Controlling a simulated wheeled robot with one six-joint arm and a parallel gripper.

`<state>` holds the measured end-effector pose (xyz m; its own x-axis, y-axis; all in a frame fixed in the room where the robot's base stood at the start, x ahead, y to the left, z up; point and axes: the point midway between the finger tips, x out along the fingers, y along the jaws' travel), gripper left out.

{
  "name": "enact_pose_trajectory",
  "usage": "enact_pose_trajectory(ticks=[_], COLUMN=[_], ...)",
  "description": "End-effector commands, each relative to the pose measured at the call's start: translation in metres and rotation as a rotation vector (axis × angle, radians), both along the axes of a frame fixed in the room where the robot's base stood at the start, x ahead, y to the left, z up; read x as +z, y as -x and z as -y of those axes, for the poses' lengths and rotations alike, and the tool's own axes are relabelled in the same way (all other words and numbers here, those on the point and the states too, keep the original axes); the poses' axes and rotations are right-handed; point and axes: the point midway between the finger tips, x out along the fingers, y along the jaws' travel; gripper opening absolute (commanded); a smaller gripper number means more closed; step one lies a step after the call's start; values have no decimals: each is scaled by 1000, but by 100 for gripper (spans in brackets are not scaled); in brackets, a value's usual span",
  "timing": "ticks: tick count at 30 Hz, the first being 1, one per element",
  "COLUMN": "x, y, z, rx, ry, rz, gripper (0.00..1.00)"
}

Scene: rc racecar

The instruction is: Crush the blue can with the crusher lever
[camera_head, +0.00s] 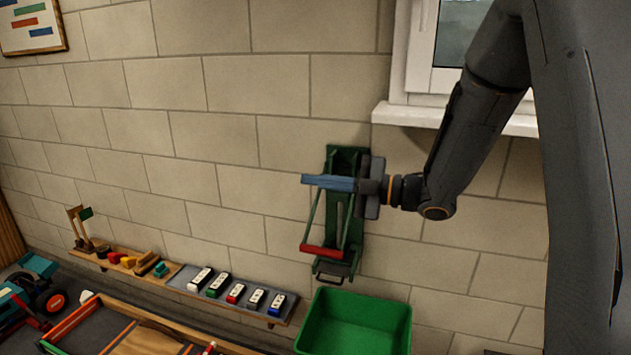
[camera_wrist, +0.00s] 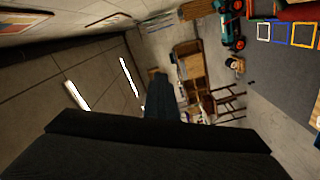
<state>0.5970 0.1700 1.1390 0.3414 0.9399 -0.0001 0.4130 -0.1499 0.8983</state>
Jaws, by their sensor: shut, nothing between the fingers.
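The green can crusher (camera_head: 356,225) is mounted upright on the block wall. Its lever has a red grip (camera_head: 322,251), which is low, near the crusher's bottom end. My gripper (camera_head: 307,180) is in front of the crusher's upper part, well above the red grip and apart from it. Its blue fingers are shut, empty and point left. They also show in the wrist view (camera_wrist: 162,106). I cannot make out the blue can in either view; my gripper hides part of the crusher's upper inside.
A green bin (camera_head: 355,316) stands open below the crusher. A narrow shelf (camera_head: 178,281) with small toy cars and blocks runs along the wall to the left. A window sill (camera_head: 455,119) juts out at the upper right.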

Motion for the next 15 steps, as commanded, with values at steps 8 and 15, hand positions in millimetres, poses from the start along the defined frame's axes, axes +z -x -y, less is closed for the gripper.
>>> enact_pose_trajectory(ticks=[8,15], x=[0,0], y=[0,0], z=[0,0], rx=[0,0], ry=[0,0], rz=[0,0], gripper=[37,37])
